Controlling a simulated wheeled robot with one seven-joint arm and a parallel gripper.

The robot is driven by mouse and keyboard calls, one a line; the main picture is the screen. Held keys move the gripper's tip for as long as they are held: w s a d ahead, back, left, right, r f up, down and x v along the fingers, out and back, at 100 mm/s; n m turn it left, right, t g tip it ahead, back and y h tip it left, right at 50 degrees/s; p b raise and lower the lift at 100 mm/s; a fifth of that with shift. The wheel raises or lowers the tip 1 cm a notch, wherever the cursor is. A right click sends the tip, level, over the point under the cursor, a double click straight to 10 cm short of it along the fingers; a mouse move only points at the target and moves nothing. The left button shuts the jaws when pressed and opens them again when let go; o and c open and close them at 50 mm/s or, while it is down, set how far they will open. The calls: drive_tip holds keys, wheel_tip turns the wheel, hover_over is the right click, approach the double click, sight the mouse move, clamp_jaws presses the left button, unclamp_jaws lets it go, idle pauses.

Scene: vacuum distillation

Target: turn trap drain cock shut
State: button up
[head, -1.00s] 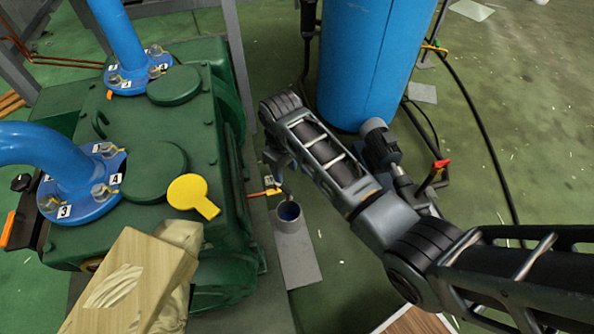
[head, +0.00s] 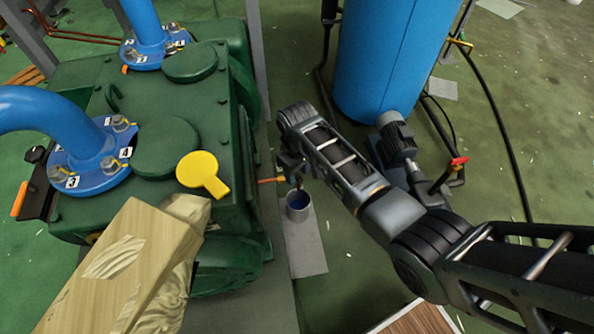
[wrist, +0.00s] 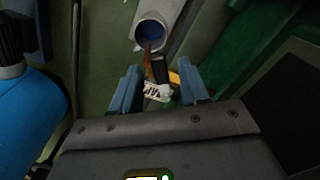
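The trap drain cock shows in the wrist view as a brownish pipe end with a dark body (wrist: 159,70), a white lettered tag (wrist: 157,92) and a yellow part (wrist: 175,78) beside the right finger. In the head view, a thin orange-yellow piece (head: 269,181) sticks out from the green machine's side at the same spot. My gripper (wrist: 158,90) is open, with its two blue-grey fingers apart on either side of the tag and dark body. I see gaps beside both. In the head view, my gripper (head: 291,168) is partly hidden by my wrist.
A grey cup with a blue inside (head: 298,206) stands on a grey plate (head: 307,255) just below my gripper. The green machine (head: 218,120) is close on the left. A blue tank (head: 390,70) and a red-handled valve (head: 459,162) stand to the right.

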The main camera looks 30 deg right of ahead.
clamp_jaws()
idle(0.4)
drive_tip(key=shift+a+m+p, duration=0.4)
drive_tip(key=shift+m+p, duration=0.15)
drive_tip(key=shift+m, duration=0.6)
drive_tip(key=shift+a+m+p, duration=0.4)
drive_tip(key=shift+m+p, duration=0.1)
drive_tip(key=shift+m, duration=0.6)
drive_tip(key=shift+a+m+p, duration=0.4)
drive_tip(key=shift+m+p, duration=0.15)
drive_tip(key=shift+m, duration=0.6)
unclamp_jaws()
